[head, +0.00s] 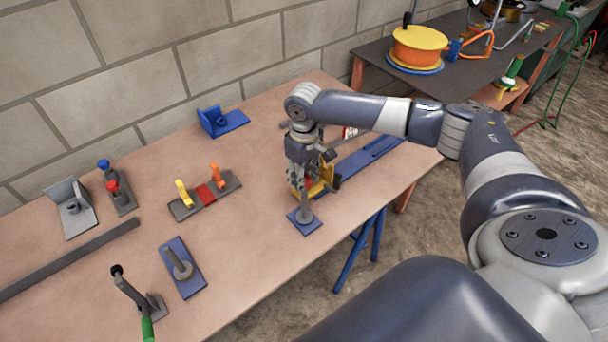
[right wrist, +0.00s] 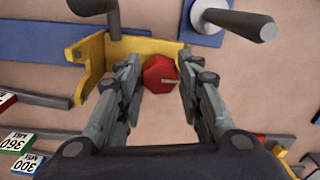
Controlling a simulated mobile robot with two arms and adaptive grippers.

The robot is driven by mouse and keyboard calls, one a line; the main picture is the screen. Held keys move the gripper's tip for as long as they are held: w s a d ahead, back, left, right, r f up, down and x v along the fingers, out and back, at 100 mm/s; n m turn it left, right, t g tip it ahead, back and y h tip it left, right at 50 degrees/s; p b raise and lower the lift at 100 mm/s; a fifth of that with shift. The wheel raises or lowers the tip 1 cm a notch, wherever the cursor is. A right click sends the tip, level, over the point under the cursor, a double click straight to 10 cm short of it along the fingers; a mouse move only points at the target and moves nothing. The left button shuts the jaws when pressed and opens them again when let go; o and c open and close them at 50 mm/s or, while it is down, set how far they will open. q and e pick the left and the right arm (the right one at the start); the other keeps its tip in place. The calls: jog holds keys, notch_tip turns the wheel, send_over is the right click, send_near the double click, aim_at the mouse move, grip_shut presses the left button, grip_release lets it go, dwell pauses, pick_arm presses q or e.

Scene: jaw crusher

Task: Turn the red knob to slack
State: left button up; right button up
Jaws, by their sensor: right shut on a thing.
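The red knob (right wrist: 158,72) is faceted, with a pale pointer mark running toward the right in the right wrist view. It sits by a yellow bracket (right wrist: 87,66). The yellow bracket (head: 322,184) also shows in the head view, mostly behind my right gripper (head: 304,182), which points down at it. In the right wrist view my right gripper (right wrist: 160,80) has a finger on each side of the knob and is shut on it. The knob is largely hidden in the head view. My left gripper is not in view.
A blue plate with an upright post (head: 304,222) stands close in front of the gripper. A blue rail (head: 365,162) lies to its right. A block with yellow and orange levers (head: 205,197) is to the left. The brick wall bounds the table behind.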

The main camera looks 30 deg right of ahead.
jog(key=n+p, duration=0.4)
jog(key=p, duration=0.1)
jog(key=shift+r, duration=0.2)
jog(key=n+p, duration=0.2)
jog(key=n, duration=0.1)
jog(key=n+p, duration=0.1)
jog(key=n, duration=0.3)
jog(key=shift+f+n+p, duration=0.1)
jog(key=shift+n+p, duration=0.2)
jog(key=shift+p, duration=0.05)
jog(key=n, duration=0.2)
jog(key=shift+a+n, duration=0.1)
jog(key=shift+n, duration=0.2)
jog(key=shift+f+n+p, duration=0.1)
jog(key=shift+n+p, duration=0.3)
jog(key=shift+n, duration=1.1)
jog(key=o, duration=1.1)
